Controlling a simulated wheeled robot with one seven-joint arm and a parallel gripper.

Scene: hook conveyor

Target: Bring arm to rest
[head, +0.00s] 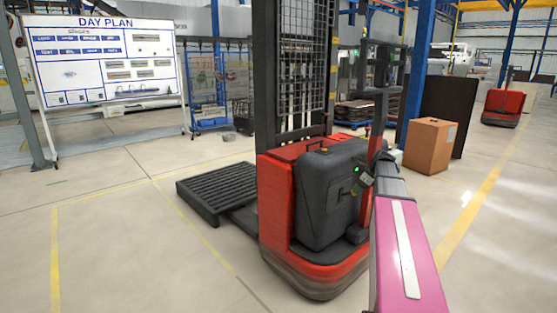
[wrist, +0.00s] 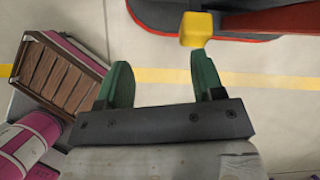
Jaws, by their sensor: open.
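My gripper (wrist: 160,62) shows in the wrist view as two green fingers on a dark bar. The fingers stand wide apart, with only floor between them and nothing held. A yellow block (wrist: 197,29) on a red bar shows just beyond the tip of the right finger; I cannot tell whether they touch. In the head view my pink arm reaches in from the lower right, and I cannot clearly make out the gripper there.
A red and dark grey forklift (head: 322,198) stands close in front, partly overlapped by my arm. A cardboard box (head: 428,147) stands behind it at the right. A whiteboard (head: 105,62) is at the left. The floor at the lower left is clear.

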